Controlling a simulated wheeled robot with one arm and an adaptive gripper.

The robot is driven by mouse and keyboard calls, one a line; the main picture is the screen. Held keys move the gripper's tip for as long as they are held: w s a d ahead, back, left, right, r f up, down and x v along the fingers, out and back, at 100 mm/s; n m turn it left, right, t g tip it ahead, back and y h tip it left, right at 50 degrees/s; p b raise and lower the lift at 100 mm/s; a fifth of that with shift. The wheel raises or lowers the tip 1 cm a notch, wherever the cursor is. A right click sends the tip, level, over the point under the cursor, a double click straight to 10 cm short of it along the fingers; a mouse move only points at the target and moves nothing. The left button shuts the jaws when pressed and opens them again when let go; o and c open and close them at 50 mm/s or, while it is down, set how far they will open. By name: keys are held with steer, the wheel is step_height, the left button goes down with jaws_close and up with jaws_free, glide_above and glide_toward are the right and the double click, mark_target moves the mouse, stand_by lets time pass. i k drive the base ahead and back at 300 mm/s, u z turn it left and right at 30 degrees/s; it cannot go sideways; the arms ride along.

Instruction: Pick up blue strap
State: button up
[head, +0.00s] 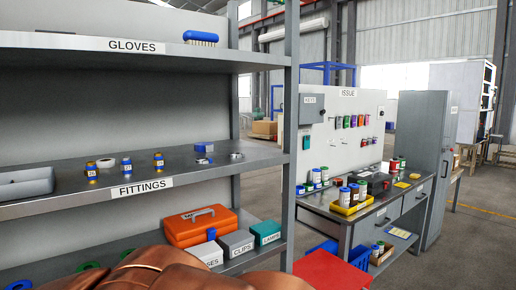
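A small blue looped piece (204,147), which looks like the blue strap, lies on the middle shelf (110,170) marked FITTINGS, right of centre. A silver ring-like piece (237,155) lies just to its right, apart from it. The blue piece is too small to make out in detail. My gripper is not in view.
Several labelled fittings (127,166) and a white ring (105,163) stand left of the strap, with a grey tray (25,183) at far left. A blue brush (201,37) lies above. An orange toolbox (201,226) sits below. A shelf post (290,120) stands right.

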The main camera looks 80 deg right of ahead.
mark_target(202, 147)
steer(key=z, duration=1.7)
